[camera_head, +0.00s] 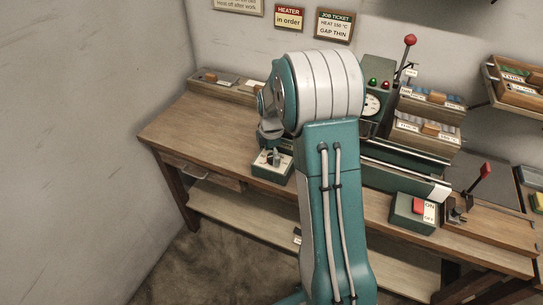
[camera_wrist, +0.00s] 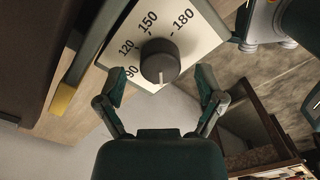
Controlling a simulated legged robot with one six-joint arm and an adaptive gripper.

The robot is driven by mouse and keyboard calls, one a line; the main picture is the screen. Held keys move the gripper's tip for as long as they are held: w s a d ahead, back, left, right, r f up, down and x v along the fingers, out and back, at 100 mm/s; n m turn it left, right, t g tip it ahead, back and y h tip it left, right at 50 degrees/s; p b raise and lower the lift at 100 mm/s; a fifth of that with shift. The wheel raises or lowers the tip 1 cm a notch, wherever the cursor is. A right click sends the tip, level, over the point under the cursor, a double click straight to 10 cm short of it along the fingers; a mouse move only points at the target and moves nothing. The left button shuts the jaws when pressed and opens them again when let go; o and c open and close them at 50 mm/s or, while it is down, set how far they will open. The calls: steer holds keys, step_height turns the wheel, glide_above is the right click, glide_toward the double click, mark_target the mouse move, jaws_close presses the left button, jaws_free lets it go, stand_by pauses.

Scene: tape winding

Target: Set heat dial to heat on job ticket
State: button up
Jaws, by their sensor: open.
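The heat dial (camera_wrist: 160,62) is a dark round knob on a white plate (camera_wrist: 205,45) marked 90, 120, 150 and 180. Its white pointer line faces down in the wrist view, away from these numbers. My gripper (camera_wrist: 160,88) is open, one finger at each side of the knob's lower part, with gaps to it. In the head view the dial's box (camera_head: 268,173) stands on the bench, left of my arm; my gripper is hard to make out there. The job ticket (camera_head: 333,24) on the wall seems to read heat 150 °C, gap thin.
The wooden bench (camera_head: 185,130) has clear space left of the dial's box. A green machine with a gauge (camera_head: 372,104) stands behind my arm. An on/off switch box (camera_head: 413,213) and a red-topped lever (camera_head: 486,169) are at right. A heater sign (camera_head: 289,17) hangs beside the ticket.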

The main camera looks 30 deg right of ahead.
steer(key=shift+f, duration=0.5)
steer(key=shift+d, duration=0.25)
steer(key=c, duration=1.1)
steer(key=shift+a, duration=0.1)
steer(key=shift+c, duration=0.2)
